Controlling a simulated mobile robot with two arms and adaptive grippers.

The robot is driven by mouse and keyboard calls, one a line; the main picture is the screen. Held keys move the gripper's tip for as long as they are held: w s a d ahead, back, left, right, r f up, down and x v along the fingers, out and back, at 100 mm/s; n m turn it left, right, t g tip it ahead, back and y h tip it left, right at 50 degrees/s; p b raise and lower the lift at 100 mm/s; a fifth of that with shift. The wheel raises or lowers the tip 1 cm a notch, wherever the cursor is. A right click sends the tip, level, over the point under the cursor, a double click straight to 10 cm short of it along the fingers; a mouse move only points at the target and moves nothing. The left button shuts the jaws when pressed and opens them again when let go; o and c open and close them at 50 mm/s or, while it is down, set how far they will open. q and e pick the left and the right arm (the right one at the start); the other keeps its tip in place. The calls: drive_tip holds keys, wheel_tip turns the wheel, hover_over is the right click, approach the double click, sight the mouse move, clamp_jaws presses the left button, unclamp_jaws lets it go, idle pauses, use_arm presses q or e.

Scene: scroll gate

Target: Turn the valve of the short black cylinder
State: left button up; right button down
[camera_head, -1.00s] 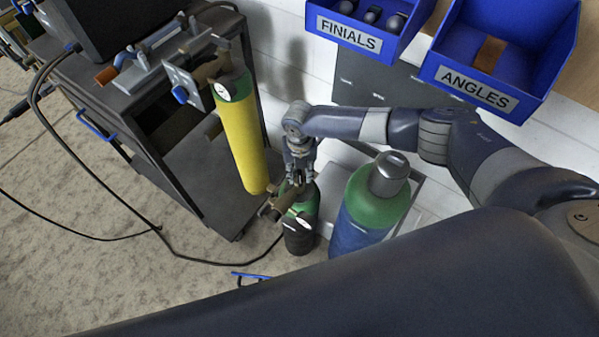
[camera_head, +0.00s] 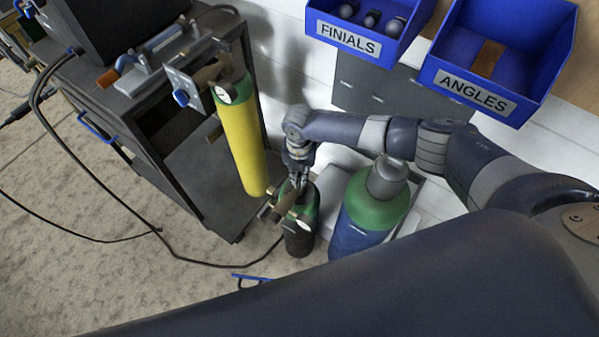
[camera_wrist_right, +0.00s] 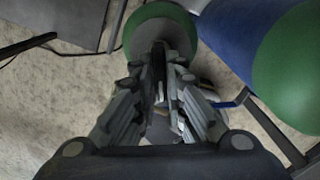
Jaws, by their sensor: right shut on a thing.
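The short black cylinder (camera_head: 299,242) with a green shoulder stands upright on the floor, between the cart and a larger blue cylinder. A brass fitting and a round gauge (camera_head: 304,224) sit at its top. My right gripper (camera_head: 297,188) points down onto its top and is shut on its valve; the fingers hide most of the valve. In the right wrist view my gripper (camera_wrist_right: 160,75) has its fingers close together over the green shoulder (camera_wrist_right: 150,22). My left gripper is not in view.
A blue cylinder with green top (camera_head: 375,205) stands close to the right. A hose (camera_head: 200,262) lies on the floor. Blue bins (camera_head: 500,60) are on the wall above.

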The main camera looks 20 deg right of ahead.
drive_tip(key=m+p, duration=0.1)
drive_tip(key=m, duration=0.4)
drive_tip(key=shift+s+m, duration=0.1)
drive_tip(key=shift+m, duration=0.2)
drive_tip(key=m+p, duration=0.2)
drive_tip(key=m, duration=0.4)
drive_tip(key=shift+p, duration=0.35)
drive_tip(key=m+p, duration=0.2)
drive_tip(key=m, duration=0.3)
drive_tip(key=shift+m, duration=0.4)
drive_tip(key=m+p, duration=0.2)
drive_tip(key=m, duration=0.4)
drive_tip(key=c, duration=1.7)
unclamp_jaws()
drive_tip(key=shift+o, duration=0.2)
